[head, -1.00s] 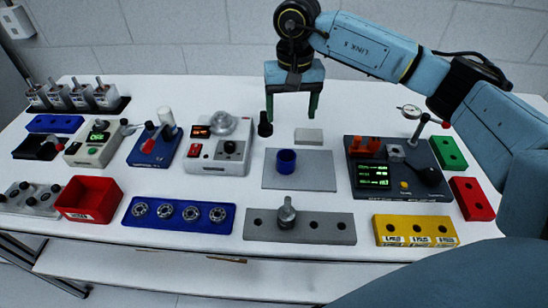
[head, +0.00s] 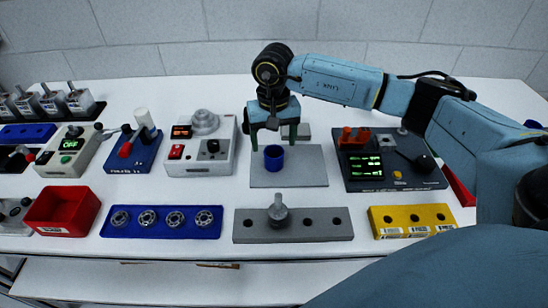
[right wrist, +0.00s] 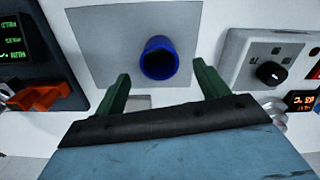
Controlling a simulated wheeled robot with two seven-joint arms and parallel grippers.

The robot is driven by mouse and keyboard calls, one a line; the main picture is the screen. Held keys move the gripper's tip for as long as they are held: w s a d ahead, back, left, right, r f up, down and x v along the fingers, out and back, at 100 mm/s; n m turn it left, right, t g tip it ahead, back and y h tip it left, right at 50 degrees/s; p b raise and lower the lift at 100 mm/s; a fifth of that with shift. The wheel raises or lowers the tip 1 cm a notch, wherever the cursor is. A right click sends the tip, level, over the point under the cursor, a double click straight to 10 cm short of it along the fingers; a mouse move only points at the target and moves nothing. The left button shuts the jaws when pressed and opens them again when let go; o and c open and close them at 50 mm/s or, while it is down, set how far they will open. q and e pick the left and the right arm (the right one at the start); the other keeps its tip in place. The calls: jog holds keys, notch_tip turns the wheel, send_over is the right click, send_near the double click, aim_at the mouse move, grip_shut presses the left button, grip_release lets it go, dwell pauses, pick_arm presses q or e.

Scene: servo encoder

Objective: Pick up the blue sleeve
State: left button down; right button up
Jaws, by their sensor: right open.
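The blue sleeve (head: 274,158) stands upright on the grey square plate (head: 305,172), near its left side. My right gripper (head: 274,140) is open and hangs just behind and above the sleeve in the head view, with its fingers pointing down. In the right wrist view, the sleeve (right wrist: 158,58) lies beyond the two green fingertips (right wrist: 160,82), roughly midway between them and not touching either. Nothing is between the fingers. My left gripper is not in view.
A white device with a knob (head: 203,155) stands left of the plate, and a dark device with a green display (head: 375,178) stands right. A grey block with a metal post (head: 315,228) lies in front. A small grey block (right wrist: 138,101) lies behind the plate.

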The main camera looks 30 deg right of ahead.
aim_at(274, 152)
notch_tip(274, 152, down, 5)
jog(key=shift+r, duration=0.2)
jog(key=shift+c, duration=0.2)
jog(key=c, duration=1)
